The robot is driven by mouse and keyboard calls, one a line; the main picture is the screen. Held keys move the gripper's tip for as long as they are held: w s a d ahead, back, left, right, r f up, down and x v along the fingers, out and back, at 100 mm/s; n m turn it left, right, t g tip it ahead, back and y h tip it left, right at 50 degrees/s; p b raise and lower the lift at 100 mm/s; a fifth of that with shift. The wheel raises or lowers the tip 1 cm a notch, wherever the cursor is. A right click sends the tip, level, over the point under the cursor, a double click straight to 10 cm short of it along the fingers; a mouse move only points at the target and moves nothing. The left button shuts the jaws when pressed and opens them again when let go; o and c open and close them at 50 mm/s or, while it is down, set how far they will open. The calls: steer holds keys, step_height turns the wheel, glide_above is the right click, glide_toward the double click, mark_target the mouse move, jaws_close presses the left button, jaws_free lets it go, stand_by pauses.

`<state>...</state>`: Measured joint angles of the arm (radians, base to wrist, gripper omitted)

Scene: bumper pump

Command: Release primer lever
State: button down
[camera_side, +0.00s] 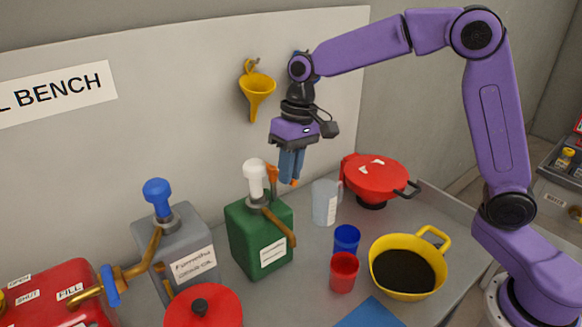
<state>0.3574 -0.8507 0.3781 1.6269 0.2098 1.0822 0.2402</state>
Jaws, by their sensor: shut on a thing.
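The green container (257,236) stands on the bench with a white pump head (254,178) on top and a brown spout angling down to the right. A small orange lever (272,176) shows beside the pump head, and I take it as the primer lever. My gripper (290,180) points down just right of it, its blue fingers close together. It is shut on the lever, though the exact contact is small and partly hidden by the fingers. A bit of orange also shows at the fingertips.
A grey container (180,247) with a blue pump head stands left. A clear jug (325,202), blue cup (346,239), red cup (343,272), and yellow pan (408,284) of dark liquid stand right. A yellow funnel (257,88) hangs on the wall behind.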

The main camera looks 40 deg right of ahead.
steer(key=c, duration=1.1)
jaws_free()
steer(key=d+r, duration=0.3)
steer(key=r, duration=1.4)
steer(key=shift+w+d, duration=0.15)
steer(key=shift+w, duration=0.15)
steer(key=shift+s, duration=0.1)
steer(key=s+d+f+n, duration=0.3)
steer(key=s+f, duration=0.3)
steer(key=s, duration=0.4)
steer(key=s+d+f+n+h, duration=0.1)
steer(key=s+d+f+n, duration=0.2)
steer(key=s+f, duration=0.4)
steer(key=s+d+f+n, duration=0.2)
steer(key=s+f+n, duration=0.2)
steer(key=s, duration=0.9)
step_height(320, 180, down, 3)
steer(key=shift+d+r+n+t+h, duration=0.15)
steer(key=shift+d+n+t+h, duration=0.15)
steer(key=shift+d+n+h, duration=0.1)
